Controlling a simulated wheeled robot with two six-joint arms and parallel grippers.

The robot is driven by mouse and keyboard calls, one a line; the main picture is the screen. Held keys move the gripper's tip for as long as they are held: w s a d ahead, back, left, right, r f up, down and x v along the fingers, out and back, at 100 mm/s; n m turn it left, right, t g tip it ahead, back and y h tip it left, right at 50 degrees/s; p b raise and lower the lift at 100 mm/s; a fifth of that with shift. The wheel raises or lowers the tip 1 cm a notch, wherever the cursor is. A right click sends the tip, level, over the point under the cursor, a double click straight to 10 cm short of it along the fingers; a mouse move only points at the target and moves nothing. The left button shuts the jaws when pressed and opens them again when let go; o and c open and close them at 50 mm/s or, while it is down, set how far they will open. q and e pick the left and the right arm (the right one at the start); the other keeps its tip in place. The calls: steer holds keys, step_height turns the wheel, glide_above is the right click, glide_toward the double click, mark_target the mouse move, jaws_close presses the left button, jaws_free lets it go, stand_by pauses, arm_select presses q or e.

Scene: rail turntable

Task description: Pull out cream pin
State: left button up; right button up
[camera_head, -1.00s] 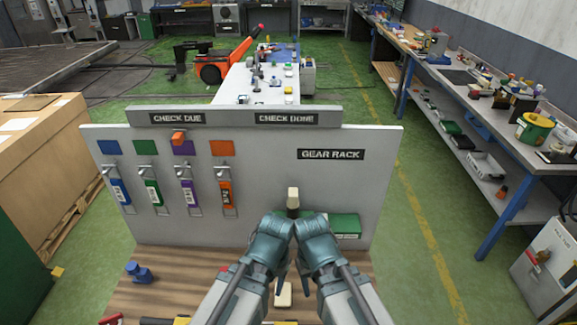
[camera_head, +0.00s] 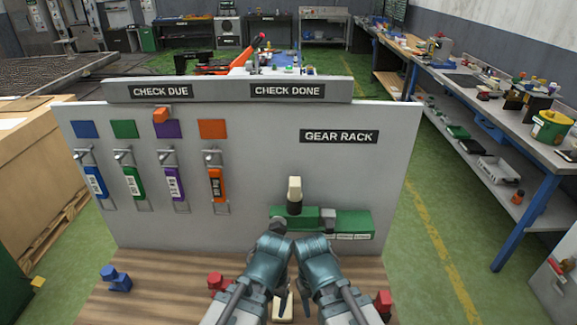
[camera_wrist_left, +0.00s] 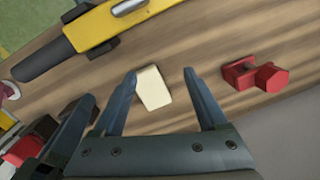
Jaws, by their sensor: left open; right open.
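A cream pin (camera_head: 294,188) stands upright with its dark lower part at the green block (camera_head: 350,222) on the grey board's front. A second cream piece (camera_head: 283,306) lies low on the wooden bench; a cream block also shows in the left wrist view (camera_wrist_left: 152,88). My left gripper (camera_head: 281,300) is open and empty, pointing down below the green block. In the left wrist view its fingers (camera_wrist_left: 160,76) are on either side of the cream block, apparently above it. My right gripper (camera_head: 306,300) is close beside it, open, with its fingertips partly hidden.
The grey board (camera_head: 250,205) carries several coloured tags on the left. Red pieces (camera_head: 215,282) and a blue piece (camera_head: 115,278) stand on the bench (camera_head: 160,280). A yellow-and-black tool (camera_wrist_left: 85,30) lies across the left wrist view.

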arm_select(q)
steer(key=w+a+r+n+p, duration=0.1)
steer(key=w+a+r+p, duration=0.1)
steer(key=r+p, duration=0.6)
steer(key=w+a+r+h+p, duration=0.1)
steer(key=a+r+p, duration=0.2)
steer(key=r+p, duration=0.5)
steer(key=w+a+r+n+p, duration=0.1)
steer(key=w+a+r+p, duration=0.1)
steer(key=r+p, duration=0.6)
step_height(320, 180, up, 9)
steer(key=m+h+p, duration=0.2)
steer(key=m+p, duration=0.6)
steer(key=m, duration=0.6)
glide_above(295, 198)
steer(key=w+a, duration=0.2)
steer(key=f+b, duration=0.4)
steer(key=d+f+b, duration=0.1)
steer(key=f+b, duration=0.4)
steer(key=d+f+b, duration=0.1)
steer(key=f+b, duration=0.3)
steer(key=f, duration=0.1)
steer(key=shift+w+b, duration=0.15)
steer(key=shift+b, duration=0.15)
steer(key=shift+r, duration=0.1)
jaws_close()
